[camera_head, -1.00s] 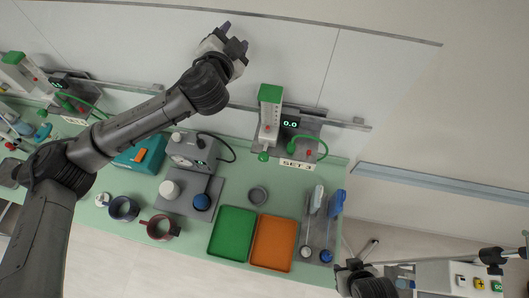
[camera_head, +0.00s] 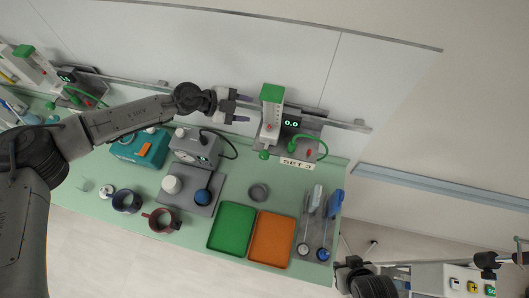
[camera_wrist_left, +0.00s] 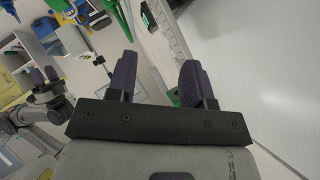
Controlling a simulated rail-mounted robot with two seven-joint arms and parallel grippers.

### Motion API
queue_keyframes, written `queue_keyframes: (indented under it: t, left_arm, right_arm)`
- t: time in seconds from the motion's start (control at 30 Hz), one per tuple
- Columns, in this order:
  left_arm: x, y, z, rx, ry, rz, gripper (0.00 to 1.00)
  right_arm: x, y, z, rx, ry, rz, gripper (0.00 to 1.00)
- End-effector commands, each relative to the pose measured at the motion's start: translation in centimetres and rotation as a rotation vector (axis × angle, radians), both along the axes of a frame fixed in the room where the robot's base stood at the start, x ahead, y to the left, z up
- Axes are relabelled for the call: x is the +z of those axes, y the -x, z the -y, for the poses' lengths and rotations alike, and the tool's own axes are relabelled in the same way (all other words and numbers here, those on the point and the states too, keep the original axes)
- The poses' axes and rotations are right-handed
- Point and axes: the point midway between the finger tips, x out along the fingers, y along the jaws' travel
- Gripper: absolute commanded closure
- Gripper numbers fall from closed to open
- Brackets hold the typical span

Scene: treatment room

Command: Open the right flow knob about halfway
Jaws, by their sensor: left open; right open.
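The right flow unit, labelled SET 3 (camera_head: 296,163), is on the rail in the head view. It has a green-topped flow tube (camera_head: 271,95), a round green knob (camera_head: 264,155) at its lower end and a display (camera_head: 291,124) reading 0.0. My left gripper (camera_head: 246,108) is open and empty, just left of the tube, its fingers pointing right towards it. They look apart from the tube; depth is hard to judge. The left wrist view shows both fingers (camera_wrist_left: 157,80) spread with nothing between them. My right gripper (camera_head: 352,266) is at the bottom edge, open, small and dark.
A green hose (camera_head: 322,146) curves beside the display. A second flow unit (camera_head: 75,85) is at the far left. On the bench stand a grey device (camera_head: 195,148), a teal box (camera_head: 140,148), mugs, a green tray (camera_head: 232,229) and an orange tray (camera_head: 271,240).

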Motion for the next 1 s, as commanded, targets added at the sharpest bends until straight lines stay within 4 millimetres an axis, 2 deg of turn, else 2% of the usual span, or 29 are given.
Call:
queue_keyframes:
  t: [0.1, 0.2, 0.3, 0.47, 0.67, 1.0]
  left_arm:
    - [-1.8, 2.2, -1.0, -0.021, -0.056, -0.248, 0.53]
    - [-2.8, 3.7, -1.8, -0.020, -0.109, -0.410, 0.53]
    - [-3.4, 4.7, -2.5, -0.013, -0.153, -0.520, 0.53]
    - [-4.0, 5.5, -2.9, -0.005, -0.190, -0.603, 0.53]
    - [-5.6, 6.0, -1.3, -0.006, -0.195, -0.617, 0.53]
    - [-10.0, 6.8, 3.2, -0.005, -0.193, -0.613, 0.53]
  right_arm:
    - [0.0, 0.0, 0.1, 0.002, 0.004, 0.000, 0.57]
    - [0.0, 0.0, 0.2, 0.003, 0.005, 0.000, 0.57]
    - [0.0, 0.0, 0.2, 0.003, 0.005, 0.000, 0.57]
    - [0.1, 0.0, 0.1, 0.003, 0.005, 0.000, 0.57]
    - [0.8, 0.0, 0.1, 0.001, 0.003, -0.001, 0.57]
    - [2.1, 0.0, -0.1, -0.003, -0.003, 0.000, 0.57]
